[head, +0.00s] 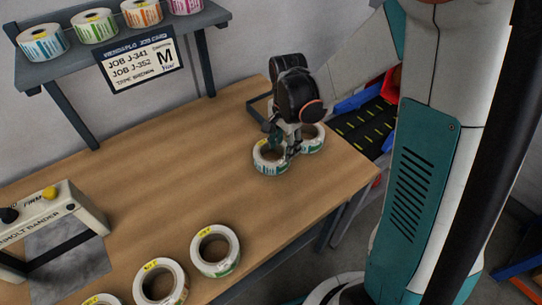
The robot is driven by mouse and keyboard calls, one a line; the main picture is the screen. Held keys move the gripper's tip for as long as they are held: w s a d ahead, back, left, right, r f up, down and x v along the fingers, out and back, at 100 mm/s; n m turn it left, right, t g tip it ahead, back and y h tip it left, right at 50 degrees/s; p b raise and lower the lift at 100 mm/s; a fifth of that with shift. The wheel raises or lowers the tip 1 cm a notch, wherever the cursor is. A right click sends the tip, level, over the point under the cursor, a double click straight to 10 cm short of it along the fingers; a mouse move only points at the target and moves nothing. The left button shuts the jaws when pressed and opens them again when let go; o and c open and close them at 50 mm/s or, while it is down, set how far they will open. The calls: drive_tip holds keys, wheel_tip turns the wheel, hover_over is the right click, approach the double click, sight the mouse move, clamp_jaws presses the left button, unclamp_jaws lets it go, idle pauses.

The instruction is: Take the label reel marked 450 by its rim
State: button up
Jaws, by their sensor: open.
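Two white label reels with yellow tags sit close together near the right end of the wooden bench: a front one with teal marks (264,165) and one behind it to the right (319,141). My gripper (284,146) points down over these two, its fingers open around the neighbouring rims. I cannot tell whether the fingers touch a reel, and they hide part of both. More tagged reels lie at the front edge: a green-marked one (231,262), one to its left (177,292) and a cut-off one (88,301). The tag numbers are too small to read, so I cannot tell which is 450.
A shelf (60,68) at the back holds several coloured reels above a job card (140,60). A bander machine (45,222) stands at the left. The bench middle (160,170) is clear.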

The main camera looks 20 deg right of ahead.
sight(282, 159)
wheel_tip(282, 159, down, 9)
drive_tip(key=b, duration=0.3)
drive_tip(key=shift+w+a+r, duration=0.15)
drive_tip(key=shift+r, duration=0.05)
drive_tip(key=shift+r, duration=0.1)
clamp_jaws()
